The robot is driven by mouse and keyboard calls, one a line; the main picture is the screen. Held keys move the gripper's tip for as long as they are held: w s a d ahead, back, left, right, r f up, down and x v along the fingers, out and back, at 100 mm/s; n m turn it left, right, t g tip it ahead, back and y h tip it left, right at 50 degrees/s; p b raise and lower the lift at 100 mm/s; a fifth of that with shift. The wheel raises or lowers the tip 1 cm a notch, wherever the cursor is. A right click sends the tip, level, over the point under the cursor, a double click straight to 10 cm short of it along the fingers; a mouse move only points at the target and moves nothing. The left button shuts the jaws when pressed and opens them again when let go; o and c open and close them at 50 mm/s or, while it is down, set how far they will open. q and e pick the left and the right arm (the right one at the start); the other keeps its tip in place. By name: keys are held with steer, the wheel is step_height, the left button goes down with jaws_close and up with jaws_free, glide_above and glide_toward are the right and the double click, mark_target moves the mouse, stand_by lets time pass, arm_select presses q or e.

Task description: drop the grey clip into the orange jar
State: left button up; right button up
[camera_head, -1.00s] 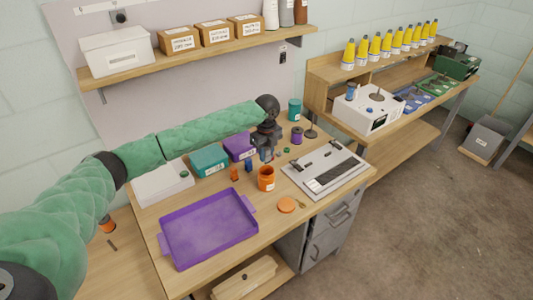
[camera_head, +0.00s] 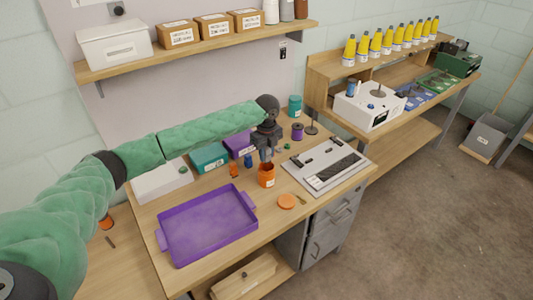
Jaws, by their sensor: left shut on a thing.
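The orange jar (camera_head: 267,180) stands open and upright on the wooden table, behind its orange lid (camera_head: 287,201), which lies flat. My left gripper (camera_head: 267,158) points down right above the jar's mouth, its fingertips at or just over the rim. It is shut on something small. The grey clip cannot be made out, as it is hidden by the fingers or too small to see. My right gripper is not in view.
A purple tray (camera_head: 207,226) lies at the front left. A teal bin (camera_head: 209,158) and a purple bin (camera_head: 240,146) stand behind. Small orange and blue items stand left of the jar.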

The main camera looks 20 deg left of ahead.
arm_select(q)
steer(key=shift+f, duration=1)
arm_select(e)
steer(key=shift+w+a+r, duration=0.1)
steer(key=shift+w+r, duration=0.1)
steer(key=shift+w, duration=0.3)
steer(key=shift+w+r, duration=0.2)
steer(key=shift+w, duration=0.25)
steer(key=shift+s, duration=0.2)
arm_select(q)
steer(key=o, duration=1.4)
steer(key=shift+c, duration=0.2)
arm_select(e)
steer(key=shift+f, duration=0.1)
